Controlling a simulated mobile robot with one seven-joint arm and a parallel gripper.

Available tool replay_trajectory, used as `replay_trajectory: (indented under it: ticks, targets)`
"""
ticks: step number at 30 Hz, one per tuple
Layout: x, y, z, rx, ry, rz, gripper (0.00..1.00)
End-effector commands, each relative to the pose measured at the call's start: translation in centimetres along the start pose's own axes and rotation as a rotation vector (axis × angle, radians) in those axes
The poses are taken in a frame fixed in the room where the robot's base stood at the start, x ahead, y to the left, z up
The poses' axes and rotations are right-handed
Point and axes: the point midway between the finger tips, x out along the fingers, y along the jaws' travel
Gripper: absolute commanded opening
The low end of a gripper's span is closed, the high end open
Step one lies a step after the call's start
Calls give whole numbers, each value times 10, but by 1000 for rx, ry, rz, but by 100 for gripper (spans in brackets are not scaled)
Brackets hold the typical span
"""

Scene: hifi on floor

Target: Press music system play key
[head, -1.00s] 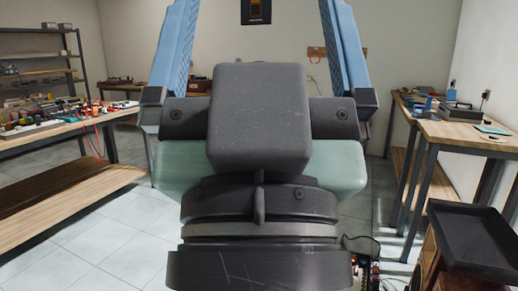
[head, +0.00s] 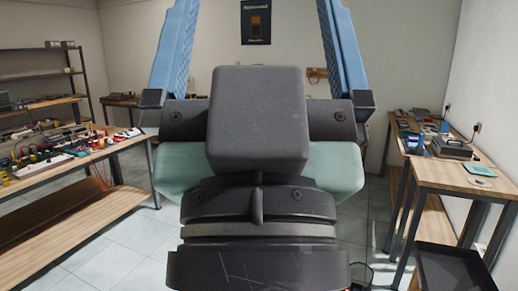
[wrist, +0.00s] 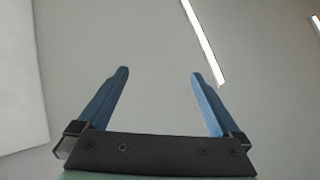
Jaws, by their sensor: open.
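No music system or play key can be clearly made out in either view now. My gripper (wrist: 160,73) is open and empty in the wrist view, its two blue fingers wide apart against a bare ceiling and wall. In the head view my gripper (head: 258,8) points up and away, with the fingertips cut off by the top edge. My wrist and gripper body hide the middle of the floor.
A bench with tools and cables (head: 75,155) stands at left, shelves (head: 45,70) behind it. A wooden table (head: 450,178) stands at right. A black tray-like object (head: 450,272) is at the bottom right. Tiled floor (head: 110,250) shows clear at lower left.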

Motion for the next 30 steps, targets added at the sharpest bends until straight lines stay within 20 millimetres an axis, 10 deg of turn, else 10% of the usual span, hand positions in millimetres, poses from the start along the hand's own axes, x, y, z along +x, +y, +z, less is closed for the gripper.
replay_trajectory:
  ticks: [12, 30]
  targets:
    - [8, 0, -7, 0, 0, 0, 98]
    - [8, 0, -8, 0, 0, 0, 0]
